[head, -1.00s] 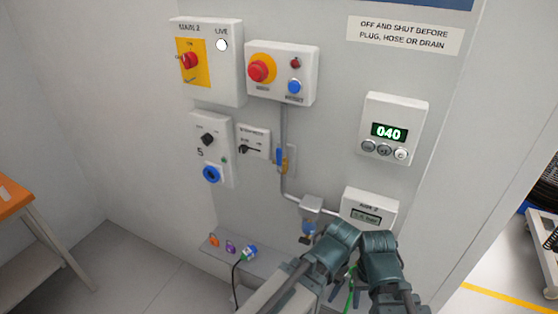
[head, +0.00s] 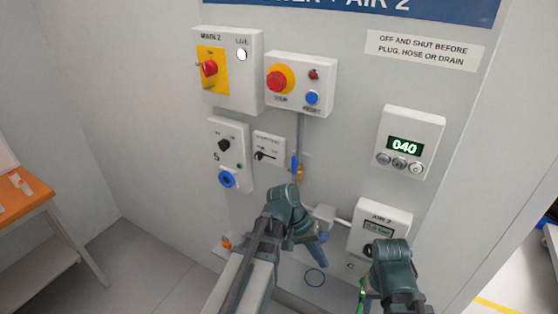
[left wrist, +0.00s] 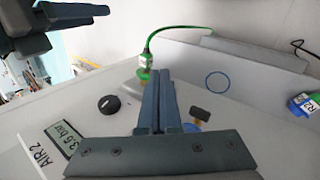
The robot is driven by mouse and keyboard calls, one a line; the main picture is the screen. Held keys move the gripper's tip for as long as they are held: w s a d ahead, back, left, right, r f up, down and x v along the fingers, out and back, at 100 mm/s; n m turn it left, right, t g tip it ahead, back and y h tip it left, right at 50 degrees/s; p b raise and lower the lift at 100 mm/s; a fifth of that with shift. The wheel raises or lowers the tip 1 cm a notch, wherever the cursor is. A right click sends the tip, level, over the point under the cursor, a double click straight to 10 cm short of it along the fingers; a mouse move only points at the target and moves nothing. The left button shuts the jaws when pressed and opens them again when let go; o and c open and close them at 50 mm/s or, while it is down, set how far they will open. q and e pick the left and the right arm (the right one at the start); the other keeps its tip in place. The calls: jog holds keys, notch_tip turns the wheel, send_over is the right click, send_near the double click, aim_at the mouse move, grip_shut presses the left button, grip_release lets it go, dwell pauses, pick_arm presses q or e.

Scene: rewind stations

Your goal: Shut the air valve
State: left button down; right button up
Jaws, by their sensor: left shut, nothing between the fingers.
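The air valve (head: 296,166) is a blue lever with a brass-coloured body on the vertical pipe below the red stop box. Its lever stands upright, in line with the pipe. My left gripper (head: 318,243) is below and slightly right of the valve, apart from it, in front of the lower pipe fitting. In the left wrist view its fingers (left wrist: 158,100) are together and empty. My right gripper (head: 388,262) is at lower right, in front of the AIR 2 gauge box; its fingertips are hidden. The valve is not clearly seen in the left wrist view.
The AIR 2 gauge box (head: 382,222) is right of my left gripper. A switch box (head: 269,148) is left of the valve, and the STOP box (head: 300,84) is above it. A shelf (head: 290,285) with a blue ring (head: 315,277) lies below. An orange bench (head: 22,200) stands left.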

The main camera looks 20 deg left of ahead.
pick_arm(q)
jog(key=w+a+r+n+t+h+p, duration=0.1)
jog(key=w+a+r+n+t+h, duration=0.1)
jog(key=a+r+t, duration=0.4)
jog(key=w+a+r+n+t+h+p, duration=0.1)
jog(key=a+r+n+t+h, duration=0.4)
jog(key=a+r, duration=1)
jog(key=w+a+t, duration=0.1)
jog(key=a, duration=0.7)
jog(key=shift+r, duration=0.1)
send_near(294, 169)
jog(key=shift+w+d+r, duration=0.65)
jog(key=shift+w+d, duration=1.05)
jog(key=shift+w, duration=1.15)
